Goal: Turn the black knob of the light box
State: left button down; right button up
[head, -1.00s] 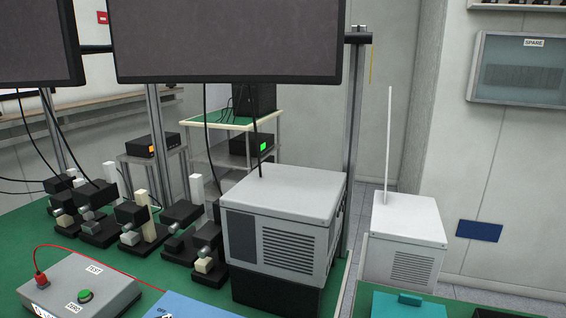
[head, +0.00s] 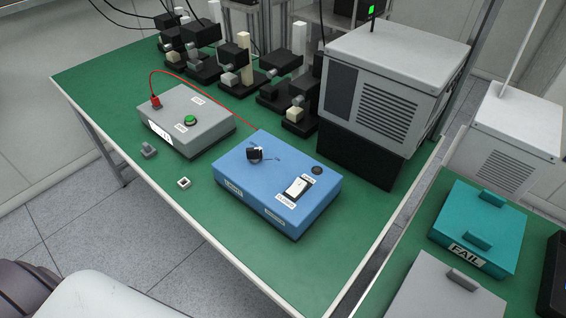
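The light box appears to be the blue box (head: 235,182) on the green table top, in the middle of the head view. The black knob (head: 255,153) stands on its top near the back left. A white rocker switch (head: 297,187) and a small dark round part (head: 317,170) are also on its top. The small labels are too blurred to read surely. Neither of my grippers is in view, and nothing touches the knob.
A grey box (head: 206,137) with a green button and red cable stands left of the blue box. Small loose parts (head: 184,183) lie in front. A large grey-white unit (head: 395,75) stands behind right. A teal box marked FAIL (head: 463,217) is at right.

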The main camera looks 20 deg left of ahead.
aim_at(254, 154)
jog(key=k+j, duration=0.1)
jog(key=j, duration=0.65)
jog(key=k+j, duration=0.15)
jog(key=j, duration=0.25)
jog(key=k+j, duration=0.1)
jog(key=j, duration=0.25)
jog(key=z, duration=0.05)
